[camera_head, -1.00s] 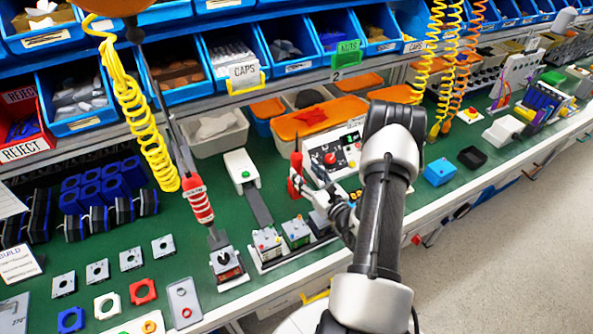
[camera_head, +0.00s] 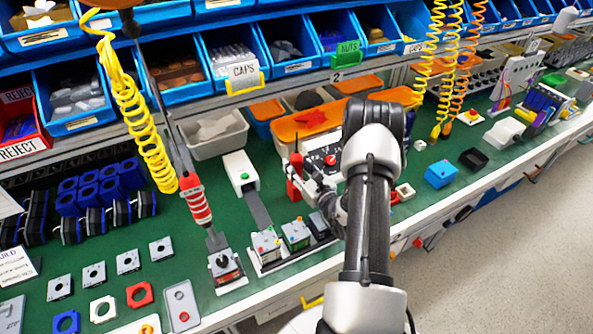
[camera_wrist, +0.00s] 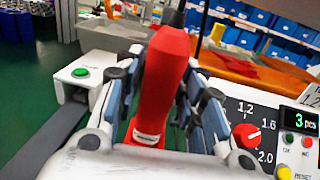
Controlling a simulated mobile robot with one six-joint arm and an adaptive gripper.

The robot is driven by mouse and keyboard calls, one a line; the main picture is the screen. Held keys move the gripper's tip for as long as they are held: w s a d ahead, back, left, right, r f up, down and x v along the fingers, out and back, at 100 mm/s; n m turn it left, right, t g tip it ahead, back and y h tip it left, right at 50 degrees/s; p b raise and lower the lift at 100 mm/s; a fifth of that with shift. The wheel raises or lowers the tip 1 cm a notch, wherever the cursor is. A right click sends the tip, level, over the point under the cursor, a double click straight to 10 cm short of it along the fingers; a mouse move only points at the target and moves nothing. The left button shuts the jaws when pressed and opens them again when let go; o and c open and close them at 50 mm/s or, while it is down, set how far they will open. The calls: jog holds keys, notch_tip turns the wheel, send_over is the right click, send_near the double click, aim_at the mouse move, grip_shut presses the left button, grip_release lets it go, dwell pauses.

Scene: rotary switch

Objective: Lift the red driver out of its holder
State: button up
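The red driver (camera_wrist: 160,85) stands between the two fingers of my gripper (camera_wrist: 163,75) in the wrist view, leaning slightly right at its top. It has a pale band low on the handle and a dark part at the top. The fingers lie close along both sides of the handle; I cannot tell whether both press on it. In the head view the driver (camera_head: 294,184) stands upright just left of my gripper (camera_head: 308,180). Its holder and lower end are hidden.
A panel with a red knob (camera_wrist: 246,135) is right of my gripper. A white box with a green button (camera_head: 241,172) stands to the left. Small fixtures (camera_head: 295,235) sit in front; bins line the back.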

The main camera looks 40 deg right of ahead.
grip_shut()
jog(key=shift+r, duration=0.1)
dwell(0.4)
notch_tip(320, 180, up, 20)
jog(key=p, duration=0.6)
jog(key=shift+c, duration=0.9)
grip_release()
grip_shut()
